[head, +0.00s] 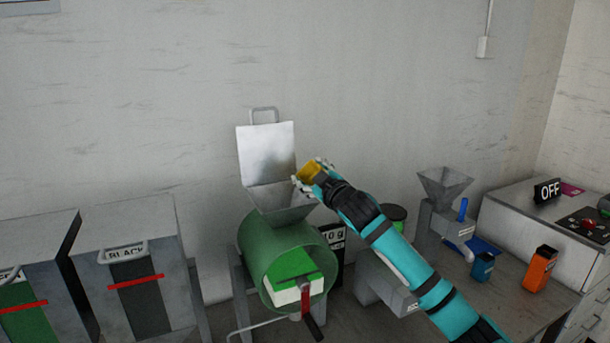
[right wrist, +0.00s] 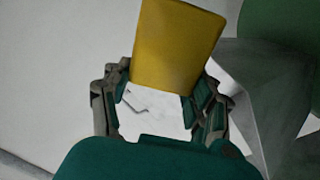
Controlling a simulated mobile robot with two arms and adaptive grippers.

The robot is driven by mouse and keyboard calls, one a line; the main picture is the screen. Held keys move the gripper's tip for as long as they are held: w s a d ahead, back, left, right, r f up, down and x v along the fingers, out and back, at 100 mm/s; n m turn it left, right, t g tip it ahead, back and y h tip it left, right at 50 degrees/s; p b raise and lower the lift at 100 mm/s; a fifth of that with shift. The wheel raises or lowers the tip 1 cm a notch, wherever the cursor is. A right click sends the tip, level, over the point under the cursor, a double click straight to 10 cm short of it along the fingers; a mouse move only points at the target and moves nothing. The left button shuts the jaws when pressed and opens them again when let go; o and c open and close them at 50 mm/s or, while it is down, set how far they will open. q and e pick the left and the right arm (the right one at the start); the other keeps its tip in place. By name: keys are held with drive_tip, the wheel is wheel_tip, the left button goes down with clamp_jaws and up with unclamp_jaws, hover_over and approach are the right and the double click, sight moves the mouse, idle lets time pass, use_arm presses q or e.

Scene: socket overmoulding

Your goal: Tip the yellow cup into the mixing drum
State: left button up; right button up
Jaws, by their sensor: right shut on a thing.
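The yellow cup (head: 309,172) is held in my right gripper (head: 313,174), at the right rim of the mixing drum's hopper. The cup (right wrist: 177,45) also shows between the fingers of the right gripper (right wrist: 165,85) in the right wrist view, and looks tilted. The mixing drum (head: 262,248) is a green cylinder on a stand. Its grey hopper (head: 280,203) has the lid (head: 267,155) raised against the wall. The inside of the cup is not clear to see. My left gripper is in neither view.
Grey bins stand at the left, one marked BLACK (head: 128,262). At the right are a smaller grey hopper (head: 444,185), a blue cup (head: 483,267), an orange container (head: 539,269) and a machine with an OFF sign (head: 547,191). A crank handle (head: 314,328) sticks out in front of the drum.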

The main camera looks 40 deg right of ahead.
drive_tip(key=shift+d, duration=0.1)
drive_tip(key=d+m+p, duration=0.1)
drive_tip(key=m, duration=0.1)
drive_tip(key=d+r+m+p, duration=0.1)
drive_tip(key=m, duration=0.1)
drive_tip(key=s+d+r+m+p, duration=0.1)
drive_tip(key=m, duration=0.1)
drive_tip(key=shift+d, duration=0.3)
drive_tip(key=shift+s+d+r+m, duration=0.15)
drive_tip(key=shift+d+m, duration=0.4)
drive_tip(key=shift+m, duration=0.55)
drive_tip(key=shift+r, duration=0.1)
drive_tip(key=shift+r, duration=1.95)
drive_tip(key=shift+f, duration=0.2)
